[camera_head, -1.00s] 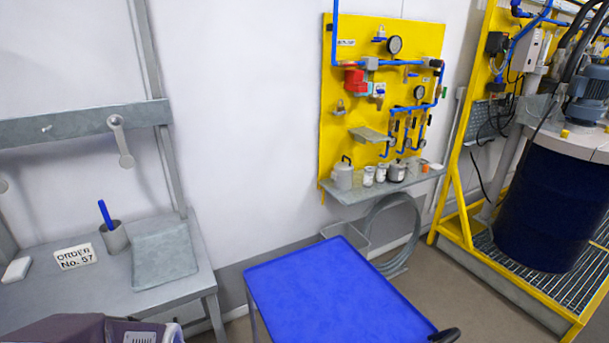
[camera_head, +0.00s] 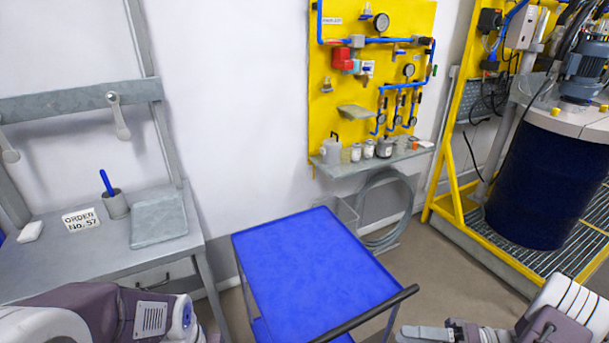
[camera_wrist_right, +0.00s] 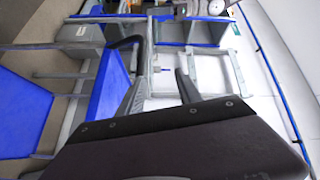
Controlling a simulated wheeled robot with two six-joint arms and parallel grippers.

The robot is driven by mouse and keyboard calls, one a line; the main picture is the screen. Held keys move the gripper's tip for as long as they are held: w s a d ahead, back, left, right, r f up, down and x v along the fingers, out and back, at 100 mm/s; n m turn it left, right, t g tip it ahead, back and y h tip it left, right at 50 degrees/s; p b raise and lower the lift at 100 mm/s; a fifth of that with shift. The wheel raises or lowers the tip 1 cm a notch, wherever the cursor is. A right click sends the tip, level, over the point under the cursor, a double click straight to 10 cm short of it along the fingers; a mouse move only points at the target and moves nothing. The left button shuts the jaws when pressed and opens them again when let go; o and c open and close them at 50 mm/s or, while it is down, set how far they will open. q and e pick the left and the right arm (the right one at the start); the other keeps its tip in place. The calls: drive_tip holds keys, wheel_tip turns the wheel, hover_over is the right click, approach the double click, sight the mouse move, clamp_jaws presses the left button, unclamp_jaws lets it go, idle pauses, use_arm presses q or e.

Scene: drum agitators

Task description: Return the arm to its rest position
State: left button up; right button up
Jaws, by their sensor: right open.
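My right gripper (camera_head: 430,333) is at the bottom edge of the head view, to the right of the blue cart and in front of its black handle. It looks empty. In the right wrist view my right gripper (camera_wrist_right: 162,88) shows two dark fingers spread apart with nothing between them. My left arm (camera_head: 110,315) comes in at the bottom left of the head view, in front of the grey bench. Its gripper is outside the picture.
The blue cart (camera_head: 310,265) has a bare top and a black handle (camera_head: 365,316). A grey bench (camera_head: 100,255) stands left, with an order sign (camera_head: 81,220) and a pen cup (camera_head: 115,204). A yellow panel (camera_head: 350,95) and a dark blue drum (camera_head: 545,185) stand behind.

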drive_tip(key=s+a+r+n+g+h, duration=0.1)
drive_tip(key=s+a+n+g+h, duration=0.3)
drive_tip(key=a, duration=0.4)
drive_tip(key=s+a+r+n+g+h, duration=0.1)
drive_tip(key=s+a+n+g+h, duration=0.25)
drive_tip(key=a+g+h, duration=0.3)
drive_tip(key=w+d+f+m+t+h, duration=0.4)
drive_tip(key=w+d+m+t+h, duration=0.1)
drive_tip(key=m+t+h, duration=0.1)
drive_tip(key=shift+d+f+m+t+h, duration=0.3)
drive_tip(key=shift+d+m+t+h, duration=0.1)
drive_tip(key=shift+m+t, duration=0.35)
drive_tip(key=shift+w, duration=0.1)
